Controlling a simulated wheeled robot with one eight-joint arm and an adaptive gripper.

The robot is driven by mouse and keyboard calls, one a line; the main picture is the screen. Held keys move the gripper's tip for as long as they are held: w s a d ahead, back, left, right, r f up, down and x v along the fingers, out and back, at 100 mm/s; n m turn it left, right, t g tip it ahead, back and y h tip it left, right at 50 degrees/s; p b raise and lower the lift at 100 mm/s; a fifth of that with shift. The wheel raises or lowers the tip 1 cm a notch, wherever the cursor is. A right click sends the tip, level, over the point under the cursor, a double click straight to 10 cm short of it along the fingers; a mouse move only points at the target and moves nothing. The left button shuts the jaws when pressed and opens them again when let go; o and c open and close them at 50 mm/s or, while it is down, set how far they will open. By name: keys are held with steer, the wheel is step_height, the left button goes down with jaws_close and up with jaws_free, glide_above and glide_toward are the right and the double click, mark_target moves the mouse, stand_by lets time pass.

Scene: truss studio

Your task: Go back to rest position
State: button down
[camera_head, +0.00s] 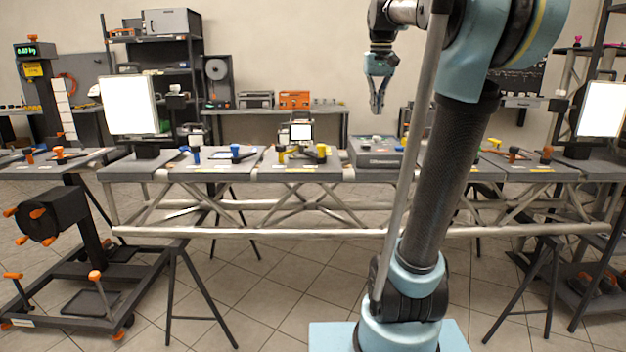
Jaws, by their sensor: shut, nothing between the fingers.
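My gripper (378,106) hangs pointing down in the upper middle of the head view, at the end of my raised arm. Its fingers are shut and nothing is held between them. It is well above the height of the long workbench (318,174) and touches nothing that I can see. My arm's thick dark link and teal joints fill the right of the middle and hide part of the bench behind them.
The truss-framed bench carries two bright panels, left (128,104) and right (601,109), a grey box (376,152) and several small coloured pieces. A wheeled stand (62,290) with orange knobs is at the lower left. The tiled floor (270,290) in front is partly clear.

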steer(key=s+f, duration=0.8)
steer(key=f, duration=0.4)
steer(key=s+f+t, duration=0.1)
steer(key=s+f, duration=0.7)
steer(key=f, duration=0.4)
steer(key=s+f, duration=0.9)
steer(key=f, duration=0.4)
steer(key=w+r, duration=3.5)
steer(key=r, duration=0.4)
steer(key=f, duration=0.4)
steer(key=w+f, duration=0.1)
steer(key=f, duration=0.3)
steer(key=d+f, duration=0.1)
steer(key=f, duration=0.3)
steer(key=shift+w+f, duration=0.25)
steer(key=shift+s+f, duration=0.15)
steer(key=shift+f, duration=0.6)
steer(key=shift+t, duration=0.3)
